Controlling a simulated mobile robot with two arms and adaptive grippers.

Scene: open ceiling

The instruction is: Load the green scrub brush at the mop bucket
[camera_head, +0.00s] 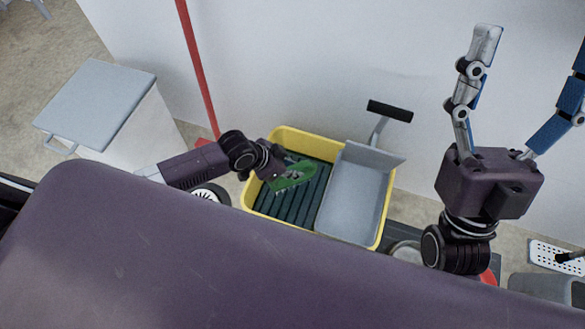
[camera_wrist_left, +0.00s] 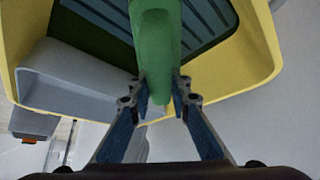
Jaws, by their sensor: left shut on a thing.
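The green scrub brush (camera_head: 292,176) is held by my left gripper (camera_head: 280,174) above the mop bucket in the head view. The brush also shows in the left wrist view (camera_wrist_left: 156,45), between the two fingers of my left gripper (camera_wrist_left: 160,98). The yellow mop bucket (camera_head: 296,137) stands below, with dark ribbed slats on its left side and a grey wringer with a black handle on its right. Its yellow rim shows in the left wrist view (camera_wrist_left: 262,50). My right gripper (camera_head: 508,90) is raised at the right, with its fingers wide apart and nothing between them.
A white bin with a grey lid (camera_head: 98,95) stands at the left. A red pole (camera_head: 194,65) leans by the wall behind the bucket. A white perforated tray (camera_head: 556,256) and a grey container (camera_head: 545,287) are at the lower right.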

